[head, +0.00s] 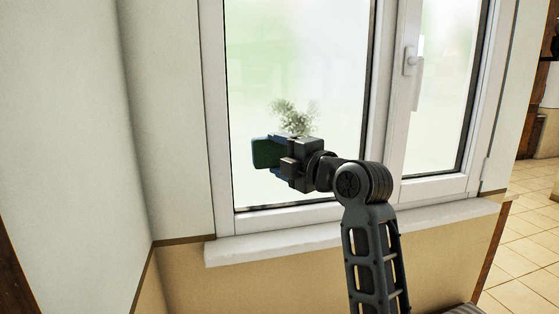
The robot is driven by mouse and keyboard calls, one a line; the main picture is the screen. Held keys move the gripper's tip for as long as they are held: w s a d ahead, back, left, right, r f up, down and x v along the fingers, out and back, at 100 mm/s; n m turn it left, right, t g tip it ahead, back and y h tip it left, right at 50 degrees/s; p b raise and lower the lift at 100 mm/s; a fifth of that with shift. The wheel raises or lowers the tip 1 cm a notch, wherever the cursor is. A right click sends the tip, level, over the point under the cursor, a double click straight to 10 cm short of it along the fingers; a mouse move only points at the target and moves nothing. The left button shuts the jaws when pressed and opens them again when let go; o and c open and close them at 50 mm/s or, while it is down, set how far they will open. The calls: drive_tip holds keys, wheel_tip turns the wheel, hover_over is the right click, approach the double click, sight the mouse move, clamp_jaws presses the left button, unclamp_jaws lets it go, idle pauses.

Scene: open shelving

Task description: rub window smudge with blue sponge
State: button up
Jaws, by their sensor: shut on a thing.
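The window (290,60) has a white frame and pale, bright glass. A dark speckled smudge (293,113) shows on its left pane, just above my gripper, and its lower part may be hidden by the gripper. My gripper (279,155) points left in front of the left pane, shut on the sponge (266,153). The sponge looks dark blue-green, with its right end hidden by the jaws. I cannot tell whether the sponge touches the glass.
A white sill (270,248) juts out below the window. A white handle (413,57) sticks out from the frame between the panes. A wall (60,130) closes in on the left. Tiled floor (525,225) shows at the right.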

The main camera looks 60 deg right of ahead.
drive_tip(key=shift+w+d, duration=1.7)
drive_tip(key=shift+d, duration=0.15)
drive_tip(key=shift+w+d, duration=0.6)
drive_tip(key=shift+d, duration=0.05)
drive_tip(key=shift+s+d, duration=0.1)
drive_tip(key=shift+s, duration=0.05)
